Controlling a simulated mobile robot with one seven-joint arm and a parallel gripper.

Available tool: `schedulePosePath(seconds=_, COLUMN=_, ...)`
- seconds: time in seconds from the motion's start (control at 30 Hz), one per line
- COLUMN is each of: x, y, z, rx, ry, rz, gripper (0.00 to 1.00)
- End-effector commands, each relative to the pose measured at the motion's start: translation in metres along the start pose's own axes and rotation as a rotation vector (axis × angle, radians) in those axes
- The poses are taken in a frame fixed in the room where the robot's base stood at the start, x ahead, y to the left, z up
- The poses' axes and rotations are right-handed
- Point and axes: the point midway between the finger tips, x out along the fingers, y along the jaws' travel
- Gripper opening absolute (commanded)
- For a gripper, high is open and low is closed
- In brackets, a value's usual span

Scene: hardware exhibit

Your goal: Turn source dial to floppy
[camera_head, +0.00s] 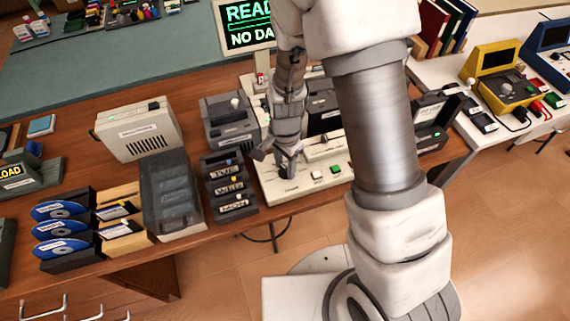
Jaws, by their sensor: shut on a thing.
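A cream control panel (277,190) lies on the brown desk, with a white button (317,175) and a green button (335,169) on its top. My gripper (287,172) points down onto the left part of this panel. It is shut on the source dial, which is mostly hidden by the fingers. The dial's setting and its markings are too small or covered to read. A screen (245,22) behind shows green "READ" and white "NO DA", cut off by my arm.
A grey drive box (229,120) and a dark rack of labelled tapes (229,187) stand left of the panel. A cream box (138,129), a clear-lidded case (170,190) and blue discs (60,210) are further left. A yellow console (503,80) stands on the right.

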Motion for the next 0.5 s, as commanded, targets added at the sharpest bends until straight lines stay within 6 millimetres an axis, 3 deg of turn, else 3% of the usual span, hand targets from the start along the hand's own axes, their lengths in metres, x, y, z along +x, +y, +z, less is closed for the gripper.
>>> schedulePosePath(seconds=0.5, x=0.0008, y=0.0001, z=-0.0003, rx=-0.358, ry=0.000, rz=-0.002, gripper=0.00)
